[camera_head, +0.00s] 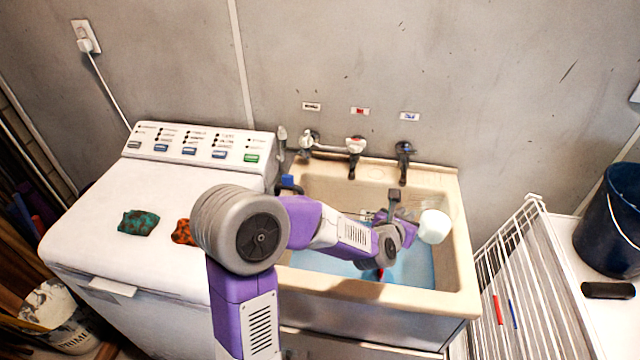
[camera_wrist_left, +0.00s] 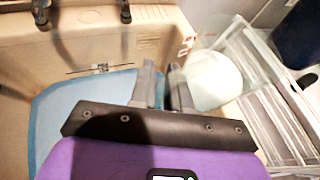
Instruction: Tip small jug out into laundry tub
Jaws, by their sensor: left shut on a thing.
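The small jug (camera_head: 434,226) is pale white and is held over the right side of the laundry tub (camera_head: 462,258). My left gripper (camera_head: 402,214) is shut on it from the left side. In the left wrist view the gripper's fingers (camera_wrist_left: 163,82) are close together, with the rounded white jug (camera_wrist_left: 212,80) just to their right. The jug looks tilted, but its mouth and contents cannot be made out. The beige tub holds blue water (camera_head: 415,268), partly hidden by my left arm. My right gripper is not in view.
Taps (camera_head: 355,148) stand along the tub's back edge. A white washing machine (camera_head: 105,220) with a green cloth (camera_head: 138,222) and an orange spotted cloth (camera_head: 183,232) adjoins on the left. A white wire rack (camera_head: 530,270) and a dark bucket (camera_head: 612,225) are at right.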

